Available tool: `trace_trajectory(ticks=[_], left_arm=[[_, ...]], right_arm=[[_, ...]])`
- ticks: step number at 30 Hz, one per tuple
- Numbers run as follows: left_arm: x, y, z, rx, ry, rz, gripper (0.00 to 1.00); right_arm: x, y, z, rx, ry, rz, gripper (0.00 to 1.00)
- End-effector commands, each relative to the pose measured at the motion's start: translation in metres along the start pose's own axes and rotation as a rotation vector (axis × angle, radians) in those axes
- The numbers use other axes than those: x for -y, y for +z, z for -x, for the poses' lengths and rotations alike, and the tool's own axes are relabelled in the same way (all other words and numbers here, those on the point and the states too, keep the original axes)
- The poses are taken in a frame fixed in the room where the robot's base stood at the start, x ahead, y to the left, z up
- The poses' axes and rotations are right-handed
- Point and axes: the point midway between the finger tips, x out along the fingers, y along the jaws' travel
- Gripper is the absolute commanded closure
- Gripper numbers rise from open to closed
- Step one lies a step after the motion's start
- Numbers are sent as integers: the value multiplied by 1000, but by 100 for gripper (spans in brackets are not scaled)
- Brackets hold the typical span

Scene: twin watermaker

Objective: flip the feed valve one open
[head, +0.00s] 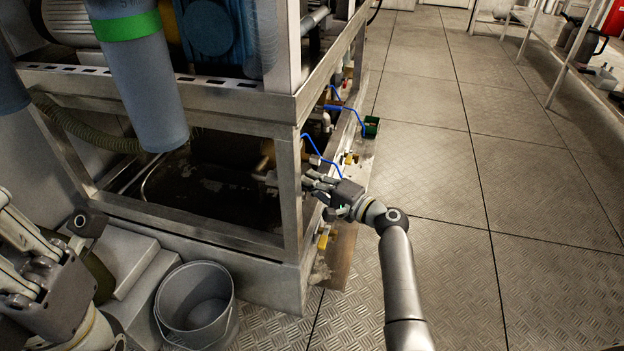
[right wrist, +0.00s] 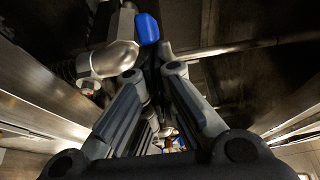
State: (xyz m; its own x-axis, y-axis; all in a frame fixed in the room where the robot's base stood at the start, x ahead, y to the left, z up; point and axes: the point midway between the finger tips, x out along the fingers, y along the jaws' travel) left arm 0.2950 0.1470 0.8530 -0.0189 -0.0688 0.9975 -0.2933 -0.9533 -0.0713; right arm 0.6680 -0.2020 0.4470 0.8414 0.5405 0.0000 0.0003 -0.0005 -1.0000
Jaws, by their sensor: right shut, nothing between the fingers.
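A valve with a blue lever (head: 326,163) is on the right side of the metal frame, beside my right gripper (head: 314,182). In the right wrist view a blue handle (right wrist: 147,28) stands just beyond the fingertips, with a rounded metal fitting (right wrist: 115,58) to its left. My right gripper (right wrist: 152,76) is shut and empty; whether it touches the handle is unclear. A second blue lever (head: 347,104) is farther back along the frame. No label shows which is feed valve one. My left gripper (head: 28,262) is at the lower left, partly cut off, away from the valves.
The metal frame (head: 200,108) holds tanks and pipes, and its corner post is close to my right gripper. A grey bucket (head: 197,302) stands on the floor in front. A small green box (head: 371,127) is by the frame's far side. The tiled floor (head: 500,190) to the right is clear.

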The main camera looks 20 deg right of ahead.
Motion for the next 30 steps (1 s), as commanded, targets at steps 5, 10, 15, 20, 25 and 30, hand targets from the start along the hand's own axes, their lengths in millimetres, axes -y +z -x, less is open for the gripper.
trace_trajectory(ticks=[5,10,15,20,25,30], left_arm=[[0,1,-1,1,0,0,100],[1,2,-1,11,-3,1,100],[1,4,2,29,-6,2,100],[1,4,6,39,-10,4,100],[1,4,6,45,-13,4,100],[2,5,8,53,-17,5,100]], right_arm=[[0,5,1,3,1,-1,100],[0,13,1,3,1,-2,100],[1,26,1,4,1,-2,100],[0,37,0,4,1,-1,100],[0,48,-3,3,1,-2,100],[0,54,-6,3,1,-1,100]])
